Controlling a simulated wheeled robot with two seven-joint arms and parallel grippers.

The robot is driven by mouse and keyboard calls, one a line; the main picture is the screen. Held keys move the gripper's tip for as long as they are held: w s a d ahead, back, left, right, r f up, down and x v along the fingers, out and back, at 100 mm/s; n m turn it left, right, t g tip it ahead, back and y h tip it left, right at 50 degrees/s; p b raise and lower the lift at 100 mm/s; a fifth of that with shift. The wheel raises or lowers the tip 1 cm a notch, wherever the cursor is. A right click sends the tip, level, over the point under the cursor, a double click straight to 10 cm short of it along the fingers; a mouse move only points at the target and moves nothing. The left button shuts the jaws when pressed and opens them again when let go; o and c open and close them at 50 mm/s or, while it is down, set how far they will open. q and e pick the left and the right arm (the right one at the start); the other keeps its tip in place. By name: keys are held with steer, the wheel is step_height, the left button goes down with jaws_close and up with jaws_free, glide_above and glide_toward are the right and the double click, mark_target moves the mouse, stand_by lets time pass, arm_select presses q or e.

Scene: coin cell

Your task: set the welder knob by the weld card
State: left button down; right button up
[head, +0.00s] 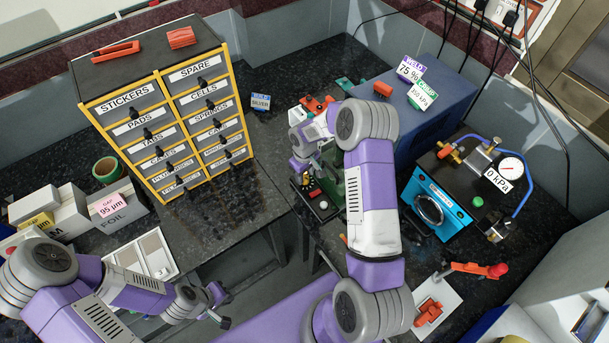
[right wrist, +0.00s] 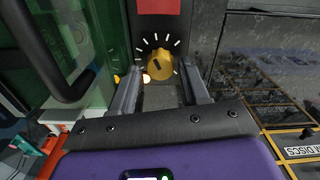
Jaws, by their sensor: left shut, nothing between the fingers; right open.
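The weld card (head: 410,68) has a purple header and reads 75 %. My right gripper (right wrist: 163,82) is open, with one finger on each side just below the knob. I cannot tell whether either finger touches it. My left gripper (head: 222,311) is shut and empty, low at the left.
A yellow-framed drawer cabinet (head: 170,125) stands at the left. A green-headed card (head: 424,95) reads 130 kPa. A blue pump unit (head: 440,208) with a gauge reading 0 kPa stands at the right. A white tray (head: 140,256) lies near my left arm.

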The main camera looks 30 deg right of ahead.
mark_target(305, 177)
step_height(305, 177, up, 6)
steer(key=shift+r, duration=0.1)
stand_by(0.5)
steer(key=s+a+f+m+y+b, duration=0.2)
steer(key=s+a+f, duration=0.6)
steer(key=s+a, duration=0.2)
steer(key=s+a+f+m+y+b, duration=0.2)
steer(key=s+a+f+m, duration=0.1)
steer(key=s+a+f, duration=0.5)
steer(key=s+a, duration=0.2)
steer(key=s, duration=0.2)
steer(key=shift+s+a+f+t, duration=0.15)
steer(key=shift+s+f+t, duration=0.1)
steer(key=shift+t, duration=0.05)
